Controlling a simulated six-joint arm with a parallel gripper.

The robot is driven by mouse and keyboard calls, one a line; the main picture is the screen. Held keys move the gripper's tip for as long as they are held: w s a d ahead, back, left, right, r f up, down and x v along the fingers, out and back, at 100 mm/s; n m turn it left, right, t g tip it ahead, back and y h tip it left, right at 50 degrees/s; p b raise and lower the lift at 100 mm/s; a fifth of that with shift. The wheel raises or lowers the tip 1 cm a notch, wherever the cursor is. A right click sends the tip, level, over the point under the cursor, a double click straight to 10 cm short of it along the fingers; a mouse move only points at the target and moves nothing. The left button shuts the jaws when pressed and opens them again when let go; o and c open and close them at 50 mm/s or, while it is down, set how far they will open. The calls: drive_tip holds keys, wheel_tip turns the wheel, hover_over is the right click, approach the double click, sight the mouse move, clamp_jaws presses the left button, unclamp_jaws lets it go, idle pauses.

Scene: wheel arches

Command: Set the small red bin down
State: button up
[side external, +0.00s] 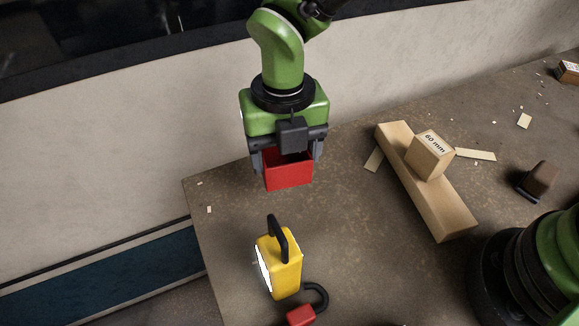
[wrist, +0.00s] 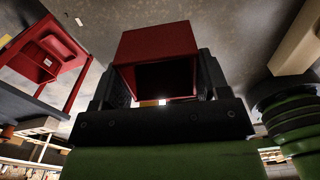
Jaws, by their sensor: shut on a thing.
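The small red bin (side external: 288,172) is a red open box, held roughly upright near the table's back edge in the side view. My gripper (side external: 287,158) is shut on it, with one dark finger against each side. In the wrist view, the bin (wrist: 158,44) sits between the fingers of my gripper (wrist: 162,84), its dark inside partly visible. It appears to hang over the brown tabletop (side external: 350,235), but the height of the gap cannot be told.
A yellow work lamp (side external: 288,272) and a red padlock-like object (side external: 301,315) stand in front of the bin. A wooden beam (side external: 440,205) with a 60 mm block (side external: 430,155) lies to the right. Bare table lies between lamp and beam.

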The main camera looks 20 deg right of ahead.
drive_tip(key=shift+r, duration=0.9)
drive_tip(key=w+d+m, duration=0.3)
drive_tip(key=d+m, duration=0.2)
drive_tip(key=d, duration=1.1)
drive_tip(key=w+d+m, duration=0.4)
drive_tip(key=d+m, duration=0.2)
drive_tip(key=d, duration=1.1)
drive_tip(key=s+d+m, duration=0.9)
drive_tip(key=s+d, duration=0.9)
drive_tip(key=d, duration=0.5)
drive_tip(key=f, duration=0.2)
drive_tip(key=s+f, duration=0.1)
drive_tip(key=f, duration=0.1)
drive_tip(key=shift+f, duration=2.95)
